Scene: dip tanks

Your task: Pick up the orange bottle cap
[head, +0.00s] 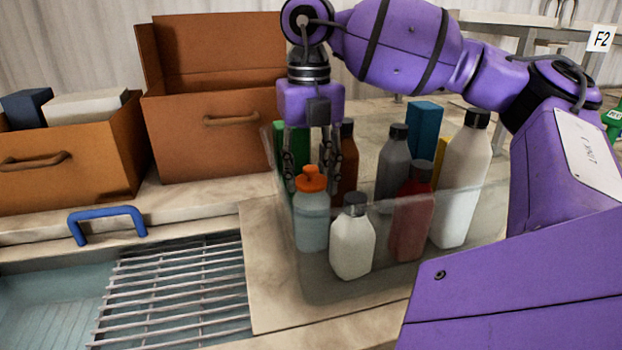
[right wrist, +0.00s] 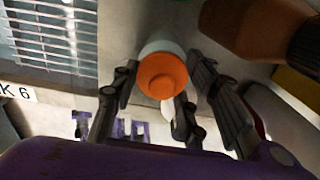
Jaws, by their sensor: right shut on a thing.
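The orange bottle cap (head: 312,180) sits on a pale blue, see-through bottle (head: 311,222) that stands upright inside a clear bin. The cap also shows from above in the right wrist view (right wrist: 162,76). My right gripper (head: 313,182) points down from above, with its dark fingers on either side of the capped top. In the right wrist view the fingers (right wrist: 163,75) flank the cap left and right, and the gripper is shut on it. Which part of cap or neck the fingertips touch is hard to see. My left gripper is not in view.
The clear bin (head: 350,290) also holds a white bottle (head: 352,245), a red bottle (head: 411,215), a grey bottle (head: 393,165) and a tall white bottle (head: 463,180), all close by. Brown boxes (head: 215,135) stand behind left. A metal grate (head: 180,285) covers a tank at front left.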

